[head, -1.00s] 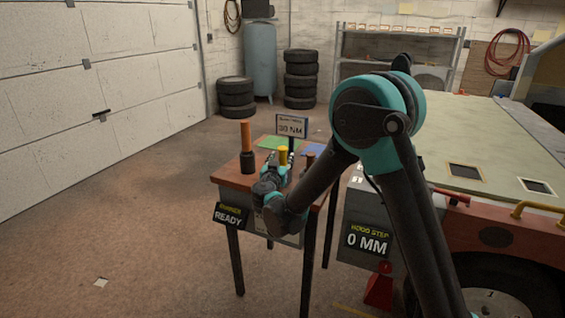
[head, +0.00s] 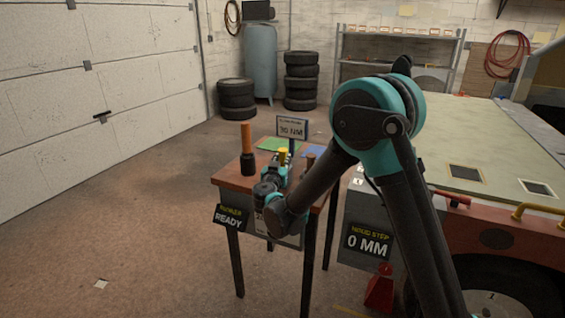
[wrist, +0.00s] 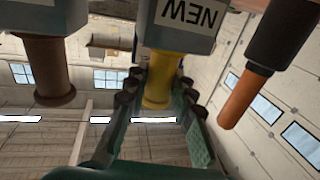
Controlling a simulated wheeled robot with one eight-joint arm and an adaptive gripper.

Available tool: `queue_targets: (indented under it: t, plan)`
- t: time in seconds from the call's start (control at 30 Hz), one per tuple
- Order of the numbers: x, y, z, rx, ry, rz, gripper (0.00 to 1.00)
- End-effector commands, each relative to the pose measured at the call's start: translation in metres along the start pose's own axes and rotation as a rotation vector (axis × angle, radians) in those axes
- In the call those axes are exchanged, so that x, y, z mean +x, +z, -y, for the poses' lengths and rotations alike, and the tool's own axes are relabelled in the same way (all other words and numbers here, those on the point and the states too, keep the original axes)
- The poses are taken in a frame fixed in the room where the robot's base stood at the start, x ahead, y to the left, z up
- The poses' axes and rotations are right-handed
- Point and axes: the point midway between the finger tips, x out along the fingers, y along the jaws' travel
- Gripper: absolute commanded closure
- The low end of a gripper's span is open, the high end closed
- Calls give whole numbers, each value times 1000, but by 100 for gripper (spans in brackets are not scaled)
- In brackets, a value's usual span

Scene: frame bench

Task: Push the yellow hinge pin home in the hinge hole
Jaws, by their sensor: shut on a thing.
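The yellow hinge pin (wrist: 165,70) stands in a grey block labelled NEW (wrist: 185,20) in the wrist view, which appears upside down. My gripper (wrist: 158,98) is shut on the pin, with its fingers on both sides of it. In the head view the top of the yellow pin (head: 283,152) shows just above my gripper (head: 281,163), over the small brown-topped bench (head: 228,178). I cannot make out the hinge hole in either view.
An orange-handled black tool (head: 247,150) stands left of my gripper, and a brown pin (wrist: 48,70) stands on the other side. A sign (head: 292,127) rises behind. The vehicle (head: 470,215) with a 0 MM display (head: 368,243) is at right.

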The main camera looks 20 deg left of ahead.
Motion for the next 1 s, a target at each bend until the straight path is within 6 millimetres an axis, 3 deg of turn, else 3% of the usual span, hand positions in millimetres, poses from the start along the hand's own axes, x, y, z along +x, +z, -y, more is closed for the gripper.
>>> queue_targets:
  t: [0.27, 0.47, 1.0]
  plan:
    - [0, -16, 0, 0, 0, 0, 100]
    - [0, -45, 0, 0, 0, 0, 100]
    - [0, -168, 0, -1, 1, 1, 100]
